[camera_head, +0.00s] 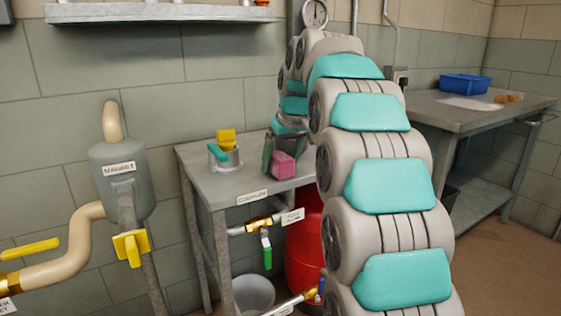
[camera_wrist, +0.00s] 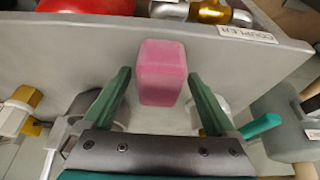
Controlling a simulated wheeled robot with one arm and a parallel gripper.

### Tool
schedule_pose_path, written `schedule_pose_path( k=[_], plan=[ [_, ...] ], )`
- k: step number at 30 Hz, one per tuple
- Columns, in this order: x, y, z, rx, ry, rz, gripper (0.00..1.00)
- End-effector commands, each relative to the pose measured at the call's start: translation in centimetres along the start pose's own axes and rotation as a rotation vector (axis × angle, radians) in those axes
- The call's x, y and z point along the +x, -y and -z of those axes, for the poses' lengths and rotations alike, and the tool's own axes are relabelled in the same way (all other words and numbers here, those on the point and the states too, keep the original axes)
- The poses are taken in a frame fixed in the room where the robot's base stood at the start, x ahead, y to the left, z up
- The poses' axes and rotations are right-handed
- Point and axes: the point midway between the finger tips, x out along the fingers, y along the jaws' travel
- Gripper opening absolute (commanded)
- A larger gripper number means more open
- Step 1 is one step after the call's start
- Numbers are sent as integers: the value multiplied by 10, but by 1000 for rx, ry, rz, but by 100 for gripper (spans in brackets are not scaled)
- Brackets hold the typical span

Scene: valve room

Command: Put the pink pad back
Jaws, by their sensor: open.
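The pink pad (camera_head: 284,166) is a small rounded block at the front right of the grey metal table (camera_head: 226,187) labelled COUPLER. In the wrist view the pink pad (camera_wrist: 162,72) stands out between the tips of my gripper (camera_wrist: 158,80). My gripper's two green fingers are open, one on each side of the pad, with a gap showing on both sides. I cannot tell whether the pad's underside rests on the table. In the head view my arm hides most of my gripper and the table's right part.
A grey fitting with yellow and teal handles (camera_head: 224,151) stands on the table left of my gripper. A red tank (camera_head: 304,245), valved pipes (camera_head: 266,224) and a bucket (camera_head: 254,294) are below. A blue tray (camera_head: 464,84) is on the right bench.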

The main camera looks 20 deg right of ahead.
Motion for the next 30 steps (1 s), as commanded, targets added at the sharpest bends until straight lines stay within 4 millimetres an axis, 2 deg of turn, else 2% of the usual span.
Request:
schedule_pose_path(
  k=[15, 23, 25, 30],
  plan=[
    [-72, -1, 1, 0, -4, -2, 92],
    [-95, 0, 1, -1, -5, -2, 92],
    [-108, 0, 2, 0, -3, -1, 92],
    [-118, 0, 1, 0, -2, -1, 92]
  ],
)
